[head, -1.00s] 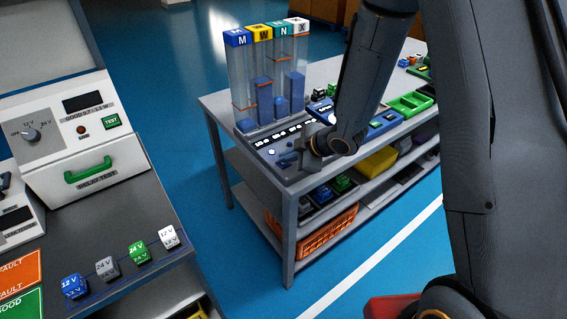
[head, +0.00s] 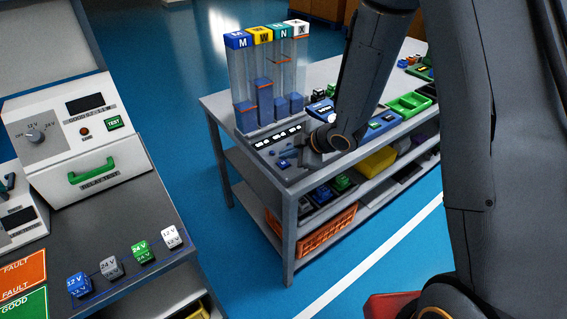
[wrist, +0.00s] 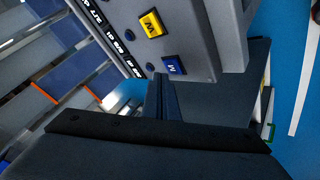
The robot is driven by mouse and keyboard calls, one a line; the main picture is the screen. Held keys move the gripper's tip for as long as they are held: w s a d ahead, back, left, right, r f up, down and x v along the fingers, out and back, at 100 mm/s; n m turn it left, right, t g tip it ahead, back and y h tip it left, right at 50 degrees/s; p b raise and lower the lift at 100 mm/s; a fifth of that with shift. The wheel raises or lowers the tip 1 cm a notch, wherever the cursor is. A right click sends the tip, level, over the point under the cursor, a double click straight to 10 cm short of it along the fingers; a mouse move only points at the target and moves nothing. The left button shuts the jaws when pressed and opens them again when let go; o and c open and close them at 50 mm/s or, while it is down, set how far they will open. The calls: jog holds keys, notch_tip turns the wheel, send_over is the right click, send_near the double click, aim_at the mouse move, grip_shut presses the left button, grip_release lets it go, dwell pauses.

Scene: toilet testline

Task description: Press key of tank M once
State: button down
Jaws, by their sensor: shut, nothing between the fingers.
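Tank M (head: 243,85) is the leftmost of the clear columns on the bench, with a blue cap marked M. Its blue fill is low in the column. The blue key M (wrist: 174,65) is on the grey panel in the wrist view, near the yellow key W (wrist: 152,24). My gripper (wrist: 161,90) is shut and empty, with its tips close beside key M. I cannot tell whether they touch the panel. In the head view my gripper (head: 307,157) is over the panel's front right, and the arm hides part of the keys.
Tanks W (head: 263,85), N (head: 282,80) and X (head: 299,75) stand beside tank M. Green trays (head: 408,104) lie behind my arm. A separate bench at left carries a tester (head: 80,135) and several small cubes (head: 140,252). Blue floor lies between the benches.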

aim_at(287, 165)
jog(key=shift+r+p, duration=2.1)
jog(key=shift+r, duration=0.4)
jog(key=shift+d, duration=0.1)
